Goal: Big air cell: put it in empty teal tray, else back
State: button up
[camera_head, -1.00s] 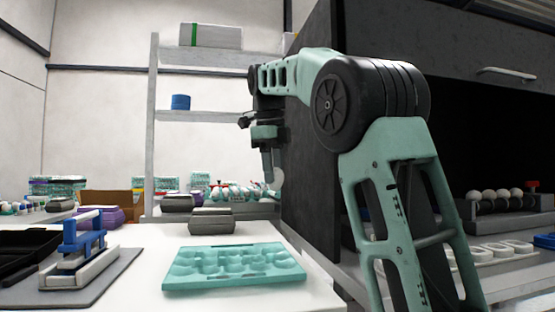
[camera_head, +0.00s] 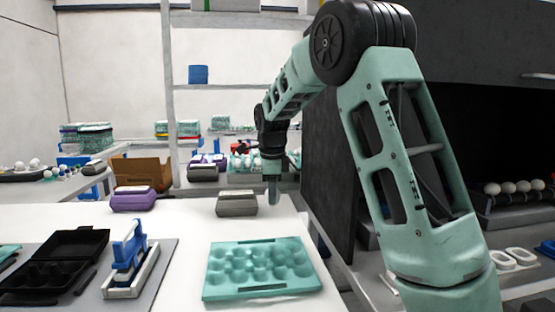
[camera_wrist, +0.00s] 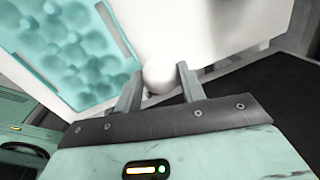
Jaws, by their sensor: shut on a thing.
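My gripper (camera_head: 272,188) points down above the back right part of the white table in the head view. In the wrist view my gripper (camera_wrist: 155,82) is shut on a white egg (camera_wrist: 160,77), held between its two fingers. The egg cannot be made out in the head view. The teal tray (camera_head: 214,283) lies on the table in front of my gripper, and its cups look empty. It also shows in the wrist view (camera_wrist: 128,38), at the upper left, apart from the egg.
A blue and white stapler-like device (camera_head: 128,262) stands on a grey mat left of the tray, beside an open black carton (camera_head: 75,243). A grey box (camera_head: 237,204) and a purple box (camera_head: 133,199) stand behind. A dark cabinet panel (camera_head: 325,180) rises right of my gripper.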

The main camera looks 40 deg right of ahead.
jog(key=a+n+p, duration=0.1)
jog(key=p, duration=0.3)
jog(key=shift+s, duration=0.15)
jog(key=s+a+f+n+p, duration=0.1)
jog(key=s+a+n+p, duration=0.25)
jog(key=p, duration=0.65)
jog(key=n+y+p, duration=0.1)
jog(key=n+p, duration=0.1)
jog(key=n, duration=0.1)
send_over(259, 266)
jog(key=s, duration=0.1)
jog(key=f, duration=0.7)
jog(key=shift+a+f, duration=0.35)
jog(key=shift+f+b, duration=0.65)
jog(key=shift+f, duration=0.15)
jog(key=o, duration=0.7)
jog(key=shift+s, duration=0.1)
